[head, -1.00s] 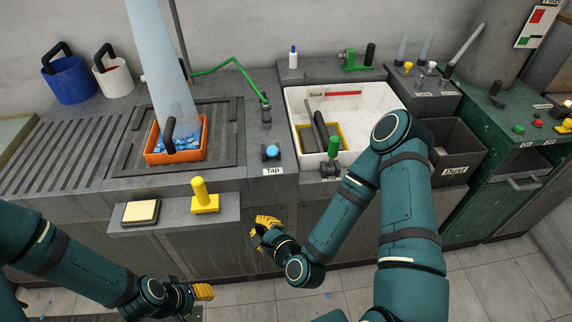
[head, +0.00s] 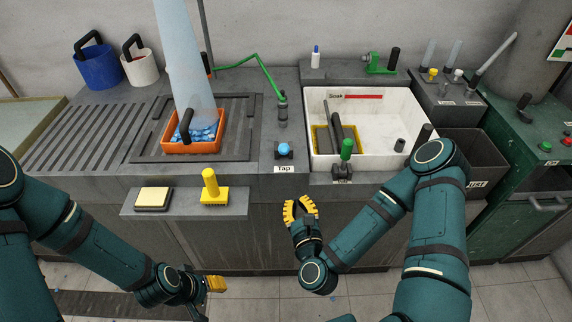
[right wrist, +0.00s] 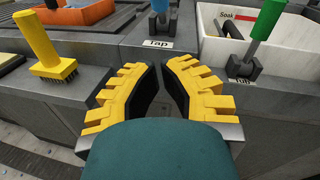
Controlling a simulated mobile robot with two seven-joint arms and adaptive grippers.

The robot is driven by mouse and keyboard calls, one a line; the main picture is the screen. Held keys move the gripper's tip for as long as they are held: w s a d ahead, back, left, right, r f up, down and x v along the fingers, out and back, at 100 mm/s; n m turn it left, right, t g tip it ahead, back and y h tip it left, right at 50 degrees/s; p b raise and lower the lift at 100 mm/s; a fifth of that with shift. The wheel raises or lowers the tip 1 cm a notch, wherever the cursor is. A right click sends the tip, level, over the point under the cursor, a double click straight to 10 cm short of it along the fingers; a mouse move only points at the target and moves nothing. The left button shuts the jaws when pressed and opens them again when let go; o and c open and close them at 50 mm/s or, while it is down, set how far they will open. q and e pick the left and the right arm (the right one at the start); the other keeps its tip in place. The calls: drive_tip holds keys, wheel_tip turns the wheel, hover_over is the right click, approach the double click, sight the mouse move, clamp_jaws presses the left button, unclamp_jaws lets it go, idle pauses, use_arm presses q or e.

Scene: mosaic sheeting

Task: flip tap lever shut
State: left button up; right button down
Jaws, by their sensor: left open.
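The tap lever (head: 284,149) is a short lever with a blue knob on a dark base, behind the "Tap" label on the counter's front edge. Its lower part shows at the top of the right wrist view (right wrist: 161,22). A translucent pale-blue column (head: 184,70), like a water stream, comes down into the orange tray (head: 190,147) of blue pieces. My right gripper (head: 300,208) is open and empty, in front of and below the lever, not touching it. Its spread yellow fingers also show in the right wrist view (right wrist: 160,68). My left gripper (head: 216,284) is open, low in front of the cabinet.
A green-handled lever (head: 346,151) stands right of the tap lever, before the white soak basin (head: 385,105). A yellow-handled brush (head: 212,188) and a pale pad (head: 153,197) sit on the front ledge at left. A green pipe (head: 245,62) runs behind.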

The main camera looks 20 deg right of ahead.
sight(284, 149)
drive_tip(key=w+r+b, duration=0.2)
drive_tip(key=w+b, duration=0.3)
drive_tip(key=w, duration=0.7)
drive_tip(key=shift+w+d+r, duration=0.2)
drive_tip(key=shift+w+d, duration=0.1)
drive_tip(key=shift+d, duration=0.05)
